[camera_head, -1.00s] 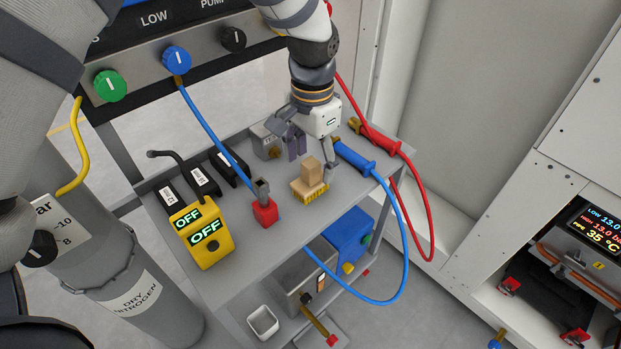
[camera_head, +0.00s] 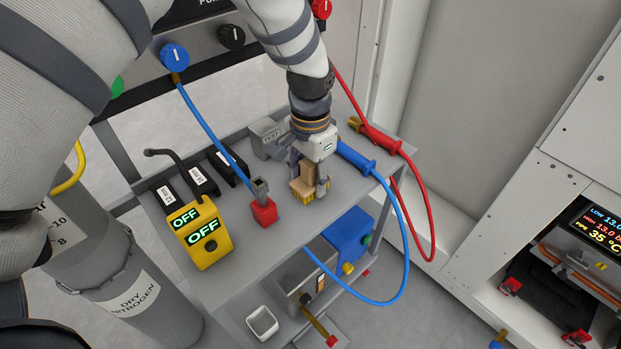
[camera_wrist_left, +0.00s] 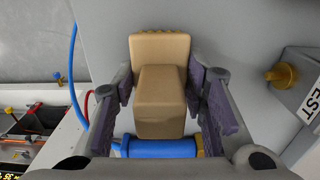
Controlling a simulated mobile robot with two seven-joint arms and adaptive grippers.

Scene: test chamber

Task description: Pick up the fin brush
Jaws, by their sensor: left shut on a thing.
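The fin brush (camera_head: 302,187) has a wooden block handle and a wider base with yellow bristles. It stands on the grey cart's top shelf (camera_head: 250,262). My left gripper (camera_head: 308,178) is lowered over the brush, with its fingers on either side of the handle. In the left wrist view, the brush (camera_wrist_left: 161,100) sits between the two purple-padded fingers of the left gripper (camera_wrist_left: 165,110). The left gripper is shut on the brush, though a finger hides part of the brush in the head view. My right gripper is not in view.
A blue hose fitting (camera_head: 355,158) lies close to the right of the gripper. A red fitting (camera_head: 380,140) lies behind it. A red-based valve (camera_head: 264,211) stands left of the brush, and a yellow OFF device (camera_head: 203,235) farther left. A grey TEST box (camera_head: 268,134) is behind.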

